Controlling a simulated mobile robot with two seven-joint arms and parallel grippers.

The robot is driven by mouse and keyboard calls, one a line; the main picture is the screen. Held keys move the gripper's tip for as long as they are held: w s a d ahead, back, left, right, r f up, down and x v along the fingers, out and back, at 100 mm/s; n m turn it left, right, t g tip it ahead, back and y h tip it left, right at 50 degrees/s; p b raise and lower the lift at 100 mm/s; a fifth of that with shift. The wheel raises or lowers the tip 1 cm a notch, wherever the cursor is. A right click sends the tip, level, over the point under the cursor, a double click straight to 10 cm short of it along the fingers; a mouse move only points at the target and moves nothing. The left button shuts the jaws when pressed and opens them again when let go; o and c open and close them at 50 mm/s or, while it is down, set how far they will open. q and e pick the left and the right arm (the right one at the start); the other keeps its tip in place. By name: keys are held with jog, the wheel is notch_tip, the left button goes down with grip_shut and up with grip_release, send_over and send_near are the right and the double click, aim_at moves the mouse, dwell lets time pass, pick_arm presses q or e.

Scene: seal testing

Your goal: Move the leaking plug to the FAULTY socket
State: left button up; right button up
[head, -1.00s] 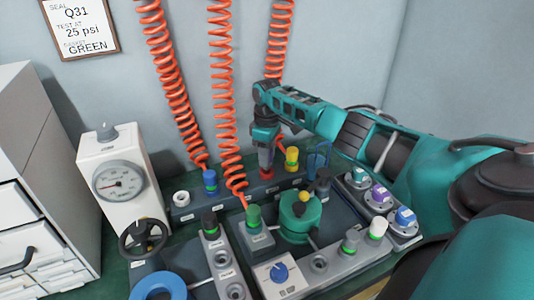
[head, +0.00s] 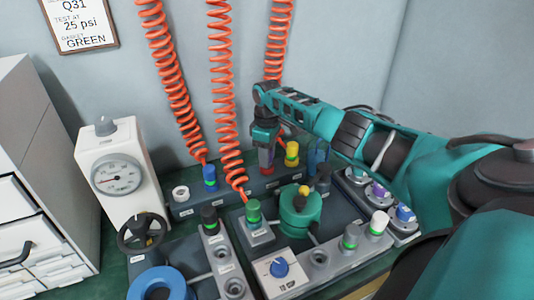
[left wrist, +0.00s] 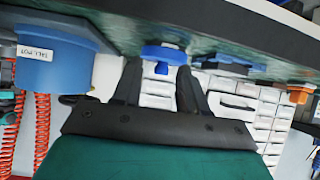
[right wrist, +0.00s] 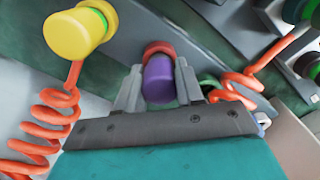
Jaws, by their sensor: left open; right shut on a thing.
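My right gripper (head: 266,155) reaches over the back rail and is shut on a purple plug (right wrist: 158,82) with a red collar at its far end. In the head view only the red and purple lower part shows below the fingers; I cannot tell whether it is seated in the rail. My left gripper (left wrist: 158,85) is open and empty, outside the head view. Empty grey sockets stand at the front, one in the middle (head: 320,258) and one further left (head: 222,254). Their labels are too small to read, so I cannot identify the FAULTY socket or which plug leaks.
A blue plug (head: 210,176) and a yellow plug (head: 292,154) stand on the back rail (head: 240,188). Orange coiled hoses hang above. A green-topped drum (head: 300,212), a gauge box (head: 112,175) and a black handwheel (head: 140,232) crowd the bench.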

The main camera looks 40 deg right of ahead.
jog(key=shift+f, duration=0.2)
jog(key=o, duration=1.2)
jog(key=shift+r, duration=0.1)
notch_tip(320, 180, up, 13)
jog(key=p, duration=0.3)
jog(key=shift+d, duration=0.1)
